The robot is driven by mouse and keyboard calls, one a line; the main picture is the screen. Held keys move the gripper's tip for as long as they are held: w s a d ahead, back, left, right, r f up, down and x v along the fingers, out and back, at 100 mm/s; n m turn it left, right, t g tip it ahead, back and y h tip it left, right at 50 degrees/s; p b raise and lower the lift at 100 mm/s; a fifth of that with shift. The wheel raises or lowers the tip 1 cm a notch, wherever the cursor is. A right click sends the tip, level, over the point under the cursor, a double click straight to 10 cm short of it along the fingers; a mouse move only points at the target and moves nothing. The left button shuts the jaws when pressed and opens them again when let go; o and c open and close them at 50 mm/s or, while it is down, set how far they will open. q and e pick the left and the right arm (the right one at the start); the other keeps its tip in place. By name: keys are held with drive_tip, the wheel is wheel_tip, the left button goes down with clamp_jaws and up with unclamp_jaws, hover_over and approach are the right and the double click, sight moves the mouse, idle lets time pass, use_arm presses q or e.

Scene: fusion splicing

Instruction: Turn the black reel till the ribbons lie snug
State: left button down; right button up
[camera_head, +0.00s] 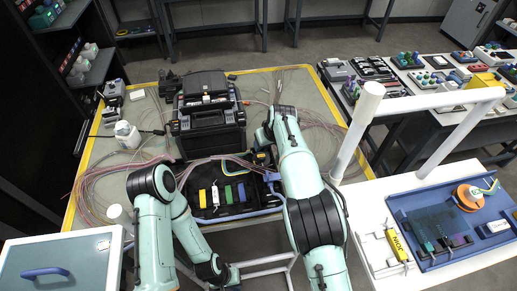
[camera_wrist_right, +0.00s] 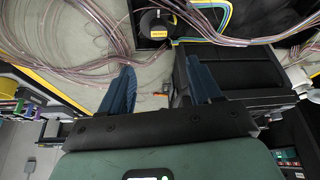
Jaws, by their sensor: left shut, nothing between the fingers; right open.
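The black reel (camera_wrist_right: 155,22), with a small orange-yellow mark, sits at the top of the right wrist view. Pinkish ribbons run in loops to its left, and yellow and blue strands pass on its right. In the head view a small black-and-yellow part (camera_head: 262,157), seemingly the reel, shows beside my right wrist. My right gripper (camera_wrist_right: 162,82) is open, its two blue fingers apart, with nothing between them and the reel beyond their tips. My left gripper (camera_head: 232,273) is shut and empty, low in front of the table, away from the reel.
A large black case (camera_head: 208,118) stands on the table behind the black tray (camera_head: 222,211) of coloured pieces. Loose ribbon loops (camera_head: 95,188) spread on both sides. A white bottle (camera_head: 127,135) stands left. A white post frame (camera_head: 358,130) rises right of my right arm.

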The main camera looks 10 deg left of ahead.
sight(261, 155)
drive_tip(key=p+x, duration=0.2)
drive_tip(key=x, duration=1.1)
drive_tip(key=shift+d+f, duration=0.15)
drive_tip(key=shift+f, duration=0.1)
use_arm(q)
drive_tip(key=shift+t, duration=0.3)
drive_tip(key=w+r, duration=0.3)
drive_tip(key=shift+w+r, duration=0.1)
drive_tip(key=shift+w, duration=0.3)
use_arm(e)
drive_tip(key=shift+c, duration=1.2)
drive_tip(key=c, duration=0.8)
